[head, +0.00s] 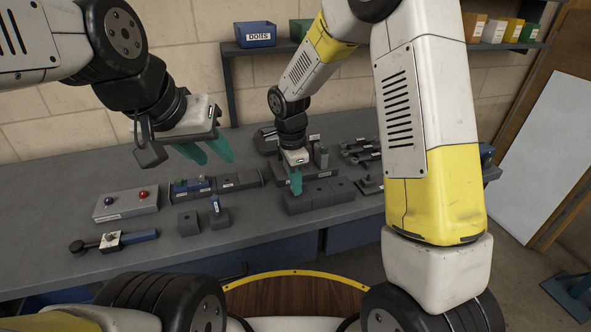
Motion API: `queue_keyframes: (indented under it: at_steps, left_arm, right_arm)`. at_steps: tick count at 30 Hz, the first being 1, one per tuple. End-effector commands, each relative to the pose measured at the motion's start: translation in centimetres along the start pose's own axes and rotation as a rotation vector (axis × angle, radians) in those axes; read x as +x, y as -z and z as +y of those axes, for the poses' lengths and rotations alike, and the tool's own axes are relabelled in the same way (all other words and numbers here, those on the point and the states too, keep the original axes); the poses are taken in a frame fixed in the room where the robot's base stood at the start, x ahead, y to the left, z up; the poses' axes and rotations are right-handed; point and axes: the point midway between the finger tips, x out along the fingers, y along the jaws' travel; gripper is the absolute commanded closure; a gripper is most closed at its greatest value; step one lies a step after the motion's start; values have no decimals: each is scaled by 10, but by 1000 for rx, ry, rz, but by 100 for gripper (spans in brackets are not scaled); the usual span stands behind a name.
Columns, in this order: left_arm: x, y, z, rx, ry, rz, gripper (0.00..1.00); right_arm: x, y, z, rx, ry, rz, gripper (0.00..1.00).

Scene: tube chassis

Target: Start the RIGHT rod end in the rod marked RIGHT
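My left gripper (217,156) is above the left part of the bench, its two teal fingers apart with nothing visible between them. My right gripper (296,188) points down at the near edge of a row of grey blocks (335,193); its fingers overlap in this view, so any gap or held part is hidden. Several dark rod-like parts (365,152) lie at the right back of the bench. Their labels are too small to read, so I cannot tell which rod is marked RIGHT or pick out the RIGHT rod end.

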Motion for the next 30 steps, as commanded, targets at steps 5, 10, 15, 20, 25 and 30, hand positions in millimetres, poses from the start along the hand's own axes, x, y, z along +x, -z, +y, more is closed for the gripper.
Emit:
queue_keyframes:
  at_steps: [5,10,15,20,25,30]
  left_arm:
    - [0,0,0,0,0,0,63]
    - [0,0,0,0,0,0,63]
    - [0,0,0,0,0,0,63]
    - [0,0,0,0,0,0,63]
    - [0,0,0,0,0,0,63]
    - [0,0,0,0,0,0,63]
  right_arm:
    - [-2,0,0,0,1,0,100]
    - [-12,0,-1,1,3,0,100]
    - [-24,0,-1,0,3,0,100]
    - [-35,0,-1,0,3,0,100]
    - [-47,0,0,0,2,0,100]
    - [-54,0,0,0,1,0,100]
